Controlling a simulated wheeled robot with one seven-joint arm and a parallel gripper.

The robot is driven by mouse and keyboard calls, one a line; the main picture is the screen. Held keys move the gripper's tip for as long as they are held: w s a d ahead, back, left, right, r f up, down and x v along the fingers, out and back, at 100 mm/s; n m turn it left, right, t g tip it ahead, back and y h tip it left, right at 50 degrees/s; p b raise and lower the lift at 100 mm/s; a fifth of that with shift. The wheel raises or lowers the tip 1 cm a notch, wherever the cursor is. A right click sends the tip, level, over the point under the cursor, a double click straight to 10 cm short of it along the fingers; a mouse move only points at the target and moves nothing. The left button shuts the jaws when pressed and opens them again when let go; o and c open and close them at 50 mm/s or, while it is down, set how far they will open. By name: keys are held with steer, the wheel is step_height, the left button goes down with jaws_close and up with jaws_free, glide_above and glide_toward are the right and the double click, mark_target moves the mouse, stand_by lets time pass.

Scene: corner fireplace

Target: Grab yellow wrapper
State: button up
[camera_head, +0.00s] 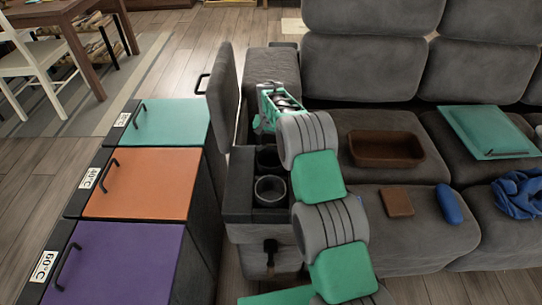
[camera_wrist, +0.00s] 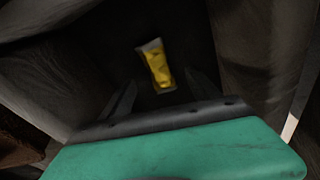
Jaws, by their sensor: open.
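The yellow wrapper (camera_wrist: 158,68) shows in the wrist view, a small yellow packet with pale ends lying in a dark recess between grey upholstered sides. My gripper (camera_wrist: 160,88) points down at it, and its two dark fingers are apart, one on each side of the wrapper's lower part in the picture. The wrapper looks to lie beyond the fingertips, and I see no contact. In the head view my gripper is at the sofa's console, mostly hidden by my arm, and the wrapper is not visible.
The sofa console has round cup holders (camera_head: 271,190) and a raised lid (camera_head: 222,97). A brown tray (camera_head: 386,149), a brown block (camera_head: 397,202), a blue object (camera_head: 448,204) and a blue cloth (camera_head: 519,194) lie on the seats. Coloured bins (camera_head: 139,197) stand at left.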

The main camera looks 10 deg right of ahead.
step_height(320, 180, down, 3)
steer(key=shift+w+d+f, duration=0.1)
steer(key=shift+f, duration=0.1)
jaws_close()
stand_by(0.6)
